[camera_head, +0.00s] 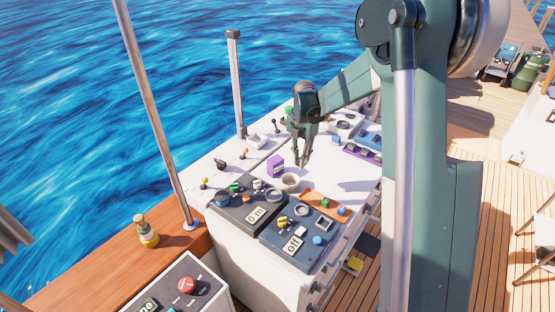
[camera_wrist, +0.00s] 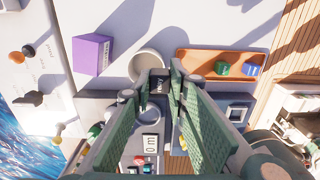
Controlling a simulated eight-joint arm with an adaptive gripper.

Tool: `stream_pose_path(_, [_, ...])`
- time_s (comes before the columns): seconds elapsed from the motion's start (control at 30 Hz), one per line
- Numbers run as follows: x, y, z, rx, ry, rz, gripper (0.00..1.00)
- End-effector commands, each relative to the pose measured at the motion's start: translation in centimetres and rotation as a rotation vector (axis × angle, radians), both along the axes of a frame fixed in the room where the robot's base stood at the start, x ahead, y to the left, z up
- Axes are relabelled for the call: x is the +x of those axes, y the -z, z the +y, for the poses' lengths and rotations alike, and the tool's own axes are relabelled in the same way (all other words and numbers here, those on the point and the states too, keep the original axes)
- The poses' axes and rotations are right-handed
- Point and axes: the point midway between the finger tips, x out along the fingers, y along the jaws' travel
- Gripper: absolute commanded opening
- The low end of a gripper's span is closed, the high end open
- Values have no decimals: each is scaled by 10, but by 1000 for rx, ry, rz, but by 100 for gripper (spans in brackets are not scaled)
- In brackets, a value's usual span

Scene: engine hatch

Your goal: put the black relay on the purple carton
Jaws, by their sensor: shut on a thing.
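My gripper (camera_head: 303,161) points down above the white top of the console, just to the right of the purple carton in the head view. In the wrist view my gripper (camera_wrist: 158,82) is shut on the small black relay (camera_wrist: 158,86), whose pale lettering shows between the fingertips. The relay is too small to make out in the head view. The purple carton (camera_head: 275,166) stands upright on the white surface; in the wrist view the purple carton (camera_wrist: 92,54) is up and left of the fingertips, apart from them.
A pale round cup (camera_head: 290,183) stands close by, partly behind the fingertips in the wrist view. A brown tray (camera_wrist: 190,57) holds a green and a blue block. Dark control panels (camera_head: 290,240) with knobs lie at the near end. White surface around the carton is mostly clear.

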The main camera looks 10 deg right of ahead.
Motion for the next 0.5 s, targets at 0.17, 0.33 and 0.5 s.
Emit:
stream_pose_path(0.17, [46, -24, 33, 0, -3, 0, 5])
stream_pose_path(0.33, [81, -41, 62, 1, -2, -1, 5])
stream_pose_path(0.5, [101, -51, 81, 1, -2, -1, 5])
